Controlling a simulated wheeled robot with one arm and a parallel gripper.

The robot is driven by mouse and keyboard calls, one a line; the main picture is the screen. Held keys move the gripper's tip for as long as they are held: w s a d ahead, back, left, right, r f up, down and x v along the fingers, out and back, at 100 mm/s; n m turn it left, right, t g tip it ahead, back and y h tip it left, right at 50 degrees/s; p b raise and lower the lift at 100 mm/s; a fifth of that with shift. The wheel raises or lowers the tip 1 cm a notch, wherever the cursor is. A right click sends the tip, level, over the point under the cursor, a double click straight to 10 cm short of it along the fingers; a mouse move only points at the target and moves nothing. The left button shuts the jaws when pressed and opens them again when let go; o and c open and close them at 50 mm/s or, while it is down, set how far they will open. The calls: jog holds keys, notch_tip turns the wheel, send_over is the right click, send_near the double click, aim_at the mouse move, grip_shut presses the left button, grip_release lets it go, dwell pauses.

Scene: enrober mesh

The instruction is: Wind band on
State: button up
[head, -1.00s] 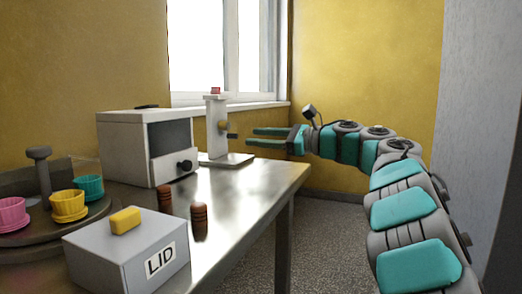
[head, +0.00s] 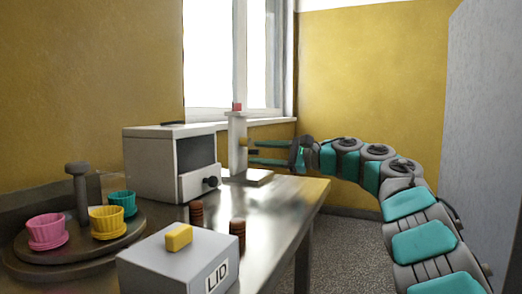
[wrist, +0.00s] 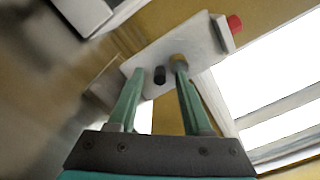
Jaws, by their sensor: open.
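A white upright stand (head: 236,148) with a red piece (head: 237,106) on top rises from a flat base plate (head: 247,178) at the far part of the table. In the wrist view, its white plate (wrist: 180,45) carries a dark peg (wrist: 160,75) and a brass-coloured knob (wrist: 179,60). My gripper (head: 251,152) is open, its teal fingers pointing at the stand's face. In the wrist view, my gripper (wrist: 158,70) has the dark peg showing between its fingers; the right fingertip overlaps the brass knob. I cannot tell whether it touches.
A white machine (head: 165,160) with a dark window and black knob (head: 210,183) stands left of the stand. Nearer are brown ribbed stacks (head: 237,232), a grey LID box (head: 180,262) with a yellow handle, and a turntable (head: 75,258) with coloured cups. The table's right edge is clear.

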jog(key=shift+a, duration=0.25)
grip_shut()
dwell(0.4)
